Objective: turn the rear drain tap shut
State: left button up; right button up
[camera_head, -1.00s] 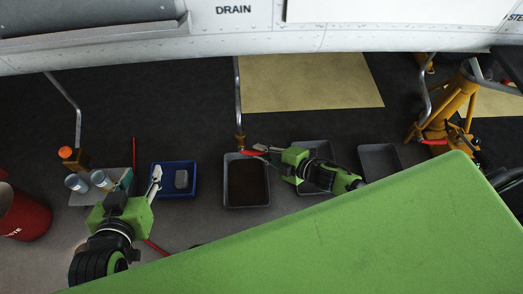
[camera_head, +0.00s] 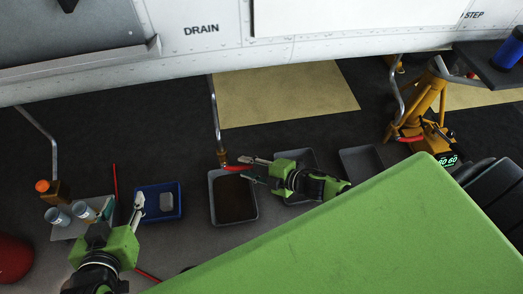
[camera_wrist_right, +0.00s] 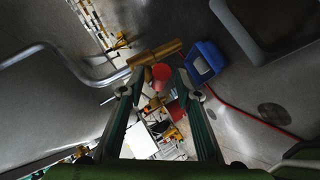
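The middle drain pipe ends in a brass tap (camera_head: 222,157) with a red lever (camera_head: 237,168) pointing right, above a grey pan holding dark liquid (camera_head: 234,198). My right gripper (camera_head: 249,169) is open at the lever's right end, in the head view. In the right wrist view the open fingers (camera_wrist_right: 157,80) spread either side of the red lever (camera_wrist_right: 161,72), with the brass body (camera_wrist_right: 155,54) just beyond; I cannot tell whether they touch it. My left gripper (camera_head: 124,204) is open and empty near the blue tray. Which tap is the rear one is not marked.
The blue tray (camera_head: 177,212) holds a grey item. A light tray (camera_head: 66,232) carries jars beside another pipe's brass block with orange cap (camera_head: 50,188). Empty grey pans (camera_head: 361,160) stand right. An orange jack (camera_head: 425,105) and red lever (camera_head: 410,139) are further right. The white hull (camera_head: 300,30) overhangs.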

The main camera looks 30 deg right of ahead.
jog(key=v, duration=1)
jog(key=shift+s, duration=0.2)
jog(key=shift+r, duration=0.1)
